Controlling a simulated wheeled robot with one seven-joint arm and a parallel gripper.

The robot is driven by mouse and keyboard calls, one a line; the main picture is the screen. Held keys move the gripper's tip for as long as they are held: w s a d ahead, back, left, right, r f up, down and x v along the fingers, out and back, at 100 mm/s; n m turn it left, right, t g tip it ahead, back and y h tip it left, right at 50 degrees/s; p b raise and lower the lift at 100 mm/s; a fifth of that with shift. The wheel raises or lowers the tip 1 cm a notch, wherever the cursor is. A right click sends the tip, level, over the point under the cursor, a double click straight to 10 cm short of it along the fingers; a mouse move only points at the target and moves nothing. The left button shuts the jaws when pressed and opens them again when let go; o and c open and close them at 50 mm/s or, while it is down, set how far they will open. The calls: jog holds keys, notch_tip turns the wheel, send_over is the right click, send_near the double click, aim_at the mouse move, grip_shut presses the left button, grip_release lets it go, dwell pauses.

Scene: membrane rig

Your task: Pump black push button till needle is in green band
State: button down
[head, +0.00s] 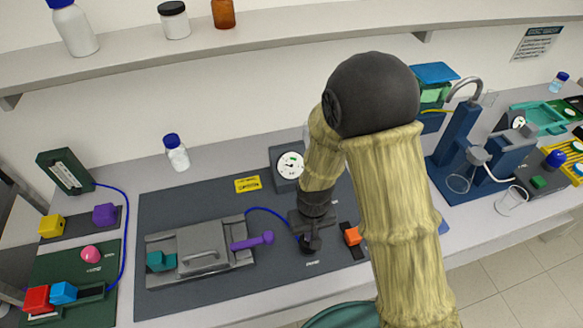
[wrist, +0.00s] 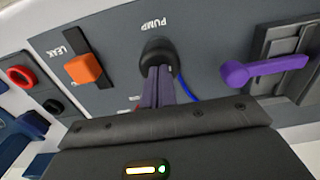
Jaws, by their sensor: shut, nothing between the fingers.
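The black push button (wrist: 157,50) sits under the label PUMP in the wrist view. My gripper (wrist: 158,88) is shut and empty, its fingertips at the button's near side; I cannot tell whether they press it. In the head view my gripper (head: 311,238) points down over the button, largely hiding it. The round white gauge (head: 290,166) stands behind on its grey housing, left of my arm. It has a small green mark, but the needle is too small to read against the band.
An orange LEAK knob (wrist: 84,69) is close beside the button; it also shows in the head view (head: 352,236). A purple lever (head: 252,241) on a grey clamp (head: 202,249) lies to the left. A blue tube (head: 268,211) runs behind. The dark panel's front (head: 215,290) is clear.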

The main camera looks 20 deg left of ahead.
jog(key=shift+f+b, duration=0.6)
jog(key=shift+f, duration=0.4)
notch_tip(320, 180, up, 4)
jog(key=p, duration=0.3)
jog(key=shift+r+p, duration=0.15)
jog(key=shift+p, duration=0.15)
dwell(1.8)
dwell(0.8)
jog(key=shift+f+b, duration=1.65)
jog(key=shift+f, duration=0.6)
notch_tip(320, 180, up, 4)
jog(key=p, duration=0.3)
jog(key=shift+r+p, duration=0.25)
jog(key=shift+p, duration=0.1)
